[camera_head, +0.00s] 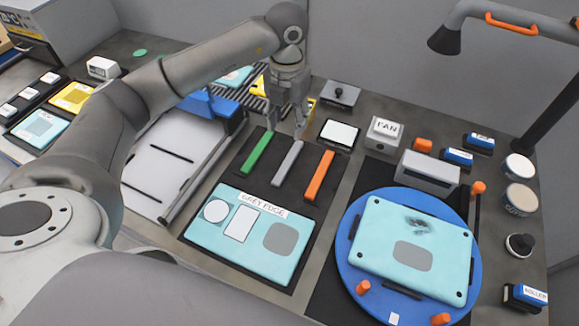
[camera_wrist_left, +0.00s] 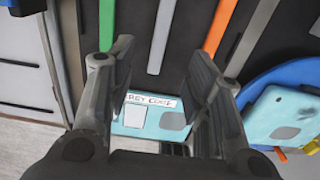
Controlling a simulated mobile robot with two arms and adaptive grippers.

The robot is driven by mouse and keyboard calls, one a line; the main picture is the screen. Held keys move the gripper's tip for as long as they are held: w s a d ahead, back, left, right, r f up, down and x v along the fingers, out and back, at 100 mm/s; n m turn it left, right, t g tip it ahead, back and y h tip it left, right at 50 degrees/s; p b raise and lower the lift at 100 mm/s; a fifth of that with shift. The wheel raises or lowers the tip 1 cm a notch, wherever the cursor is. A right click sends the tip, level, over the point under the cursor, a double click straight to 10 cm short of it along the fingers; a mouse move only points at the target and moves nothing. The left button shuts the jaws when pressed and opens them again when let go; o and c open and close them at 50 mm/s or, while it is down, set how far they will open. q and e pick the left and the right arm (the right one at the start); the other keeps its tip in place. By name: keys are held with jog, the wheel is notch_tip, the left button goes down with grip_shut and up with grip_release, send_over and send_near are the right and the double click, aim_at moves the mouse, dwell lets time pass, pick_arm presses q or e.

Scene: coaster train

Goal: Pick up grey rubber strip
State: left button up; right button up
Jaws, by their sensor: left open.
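The grey rubber strip (camera_head: 286,164) lies on a black mat between a green strip (camera_head: 257,154) and an orange strip (camera_head: 320,176). My left gripper (camera_head: 287,130) is open and empty, pointing down above the far end of the grey strip. In the left wrist view the grey strip (camera_wrist_left: 161,36) runs between the two spread fingers (camera_wrist_left: 163,75), with no finger touching it. The green strip (camera_wrist_left: 115,50) and orange strip (camera_wrist_left: 221,26) flank it there. My right gripper is in neither view.
A light-blue card (camera_head: 268,265) labelled GREY EDGE lies in front of the strips. A blue turntable (camera_head: 345,262) holding a light-blue panel (camera_head: 385,215) stands to the right. A white slatted tray (camera_head: 150,205) is left. A FAN box (camera_head: 384,133) stands behind right.

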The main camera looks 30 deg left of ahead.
pick_arm(q)
notch_tip(320, 180, down, 2)
jog(key=b, duration=0.1)
jog(key=p, duration=0.1)
send_over(288, 161)
jog(key=f, duration=0.5)
jog(key=shift+w+a+f, duration=0.1)
jog(key=shift+w+f, duration=0.1)
jog(key=shift+f, duration=0.15)
jog(key=f+p, duration=0.1)
jog(key=f, duration=0.1)
jog(key=f+p, duration=0.1)
jog(key=f, duration=0.1)
jog(key=shift+s+f+p, duration=0.2)
jog(key=shift+f+p, duration=0.1)
jog(key=shift+f, duration=0.1)
jog(key=shift+w+f, duration=0.1)
jog(key=shift+f, duration=0.2)
grip_shut()
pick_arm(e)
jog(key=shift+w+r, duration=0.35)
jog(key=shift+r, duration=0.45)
